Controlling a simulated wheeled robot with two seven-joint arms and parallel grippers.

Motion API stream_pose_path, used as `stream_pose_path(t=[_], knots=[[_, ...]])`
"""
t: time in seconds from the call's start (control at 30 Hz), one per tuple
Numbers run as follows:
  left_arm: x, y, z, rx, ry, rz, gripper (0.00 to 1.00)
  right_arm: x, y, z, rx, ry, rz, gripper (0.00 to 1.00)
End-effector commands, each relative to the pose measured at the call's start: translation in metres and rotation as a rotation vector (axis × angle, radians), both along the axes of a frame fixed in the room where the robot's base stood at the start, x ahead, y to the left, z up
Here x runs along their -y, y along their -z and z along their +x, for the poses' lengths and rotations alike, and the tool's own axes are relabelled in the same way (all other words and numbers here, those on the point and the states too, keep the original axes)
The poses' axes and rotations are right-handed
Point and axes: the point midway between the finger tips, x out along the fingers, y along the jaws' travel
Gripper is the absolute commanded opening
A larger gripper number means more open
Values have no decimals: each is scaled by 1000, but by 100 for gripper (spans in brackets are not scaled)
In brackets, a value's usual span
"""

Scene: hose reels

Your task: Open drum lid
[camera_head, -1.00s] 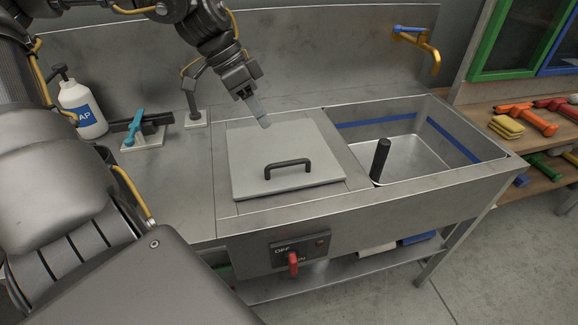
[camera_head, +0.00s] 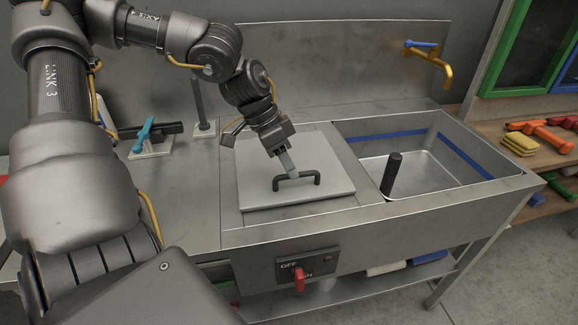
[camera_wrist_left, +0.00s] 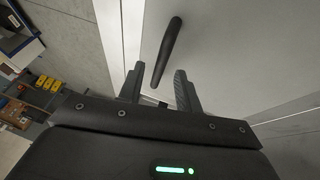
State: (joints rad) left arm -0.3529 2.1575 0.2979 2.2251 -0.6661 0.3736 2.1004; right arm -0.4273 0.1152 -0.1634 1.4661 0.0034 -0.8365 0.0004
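The drum lid (camera_head: 315,200) is a flat grey square plate lying closed on the counter, left of the sink basin. Its black bar handle (camera_head: 316,175) stands up near its front edge. My left gripper (camera_head: 289,170) points down at the left part of this handle. In the left wrist view, the two fingers of my left gripper (camera_wrist_left: 158,82) are apart. The handle (camera_wrist_left: 168,48) shows just beyond them, its near end in line with the gap. I cannot tell whether they touch it. My right gripper is not in view.
The sink basin (camera_head: 455,150) with a black upright post (camera_head: 391,174) lies right of the lid. A red switch (camera_head: 299,280) is on the counter's front. A teal-handled tool (camera_head: 145,135) and a thin upright post (camera_head: 199,105) stand at the back left.

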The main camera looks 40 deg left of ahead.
Motion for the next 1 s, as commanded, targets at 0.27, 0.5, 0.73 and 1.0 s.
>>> stream_pose_path(t=[0.27, 0.5, 0.73, 1.0], knots=[[3, 8, 2, 0, 0, 0, 34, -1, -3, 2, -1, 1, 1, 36], [3, 8, 2, 0, 0, 0, 21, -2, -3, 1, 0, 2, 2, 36], [3, 8, 2, 0, 0, 0, 0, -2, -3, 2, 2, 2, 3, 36], [3, 7, 2, 0, -1, 0, 0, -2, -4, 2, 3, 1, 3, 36]])
